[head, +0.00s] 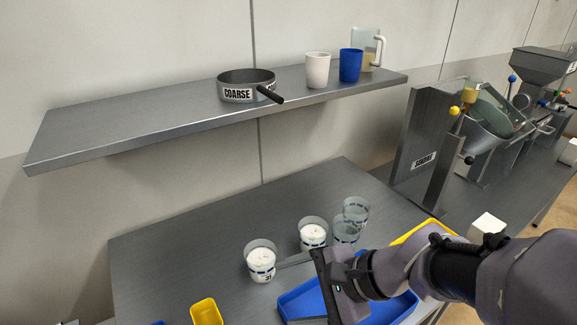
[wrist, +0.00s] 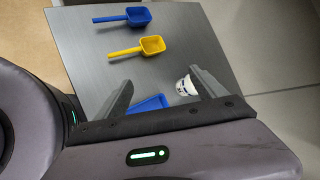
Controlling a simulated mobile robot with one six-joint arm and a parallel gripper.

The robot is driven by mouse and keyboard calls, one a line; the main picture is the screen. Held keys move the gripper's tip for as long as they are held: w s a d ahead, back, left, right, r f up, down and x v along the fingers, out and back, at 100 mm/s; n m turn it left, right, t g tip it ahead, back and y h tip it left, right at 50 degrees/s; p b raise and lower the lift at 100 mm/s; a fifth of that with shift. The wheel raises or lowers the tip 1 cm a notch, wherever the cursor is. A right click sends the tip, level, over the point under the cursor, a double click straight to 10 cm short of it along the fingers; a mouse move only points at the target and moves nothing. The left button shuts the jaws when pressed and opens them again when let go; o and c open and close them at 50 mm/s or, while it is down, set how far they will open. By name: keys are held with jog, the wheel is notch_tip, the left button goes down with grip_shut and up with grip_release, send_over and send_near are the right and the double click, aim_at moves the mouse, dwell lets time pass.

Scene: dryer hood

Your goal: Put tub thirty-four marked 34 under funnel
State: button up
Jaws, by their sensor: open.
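Several clear tubs stand on the grey table. The nearest, with white contents (head: 261,262), bears a mark that looks like 31. Another with white contents (head: 313,236) is behind it; its number is too small to read. Two empty-looking tubs (head: 346,234) (head: 356,212) stand to its right, numbers unreadable. I cannot tell which tub is 34. My gripper (wrist: 160,78) is open and empty above the table. In the wrist view a white-filled tub (wrist: 187,86) shows beside the right finger, partly hidden. A cone-shaped funnel (head: 487,120) is on the equipment at right.
A blue tray (head: 300,303) lies below my gripper, with a yellow tray (head: 425,231) behind my arm. A yellow scoop (head: 206,312) and blue scoop (wrist: 138,16) lie on the table. The shelf (head: 150,126) holds a COARSE pan (head: 236,94), cups and a jug.

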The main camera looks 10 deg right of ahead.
jog(key=w+d+f+m+t, duration=0.2)
jog(key=w+d+m+t, duration=0.1)
jog(key=w+d+m, duration=0.25)
jog(key=m+t+h, duration=0.5)
jog(key=m+h, duration=0.1)
jog(key=m, duration=0.7)
send_near(354, 238)
jog(key=b+x, duration=0.3)
jog(key=x, duration=0.4)
jog(key=shift+a+f, duration=0.1)
jog(key=b+x, duration=0.2)
jog(key=x, duration=0.3)
jog(key=shift+w+f+b, duration=0.15)
jog(key=shift+f+b, duration=0.05)
jog(key=shift+b, duration=0.1)
jog(key=shift+w, duration=0.3)
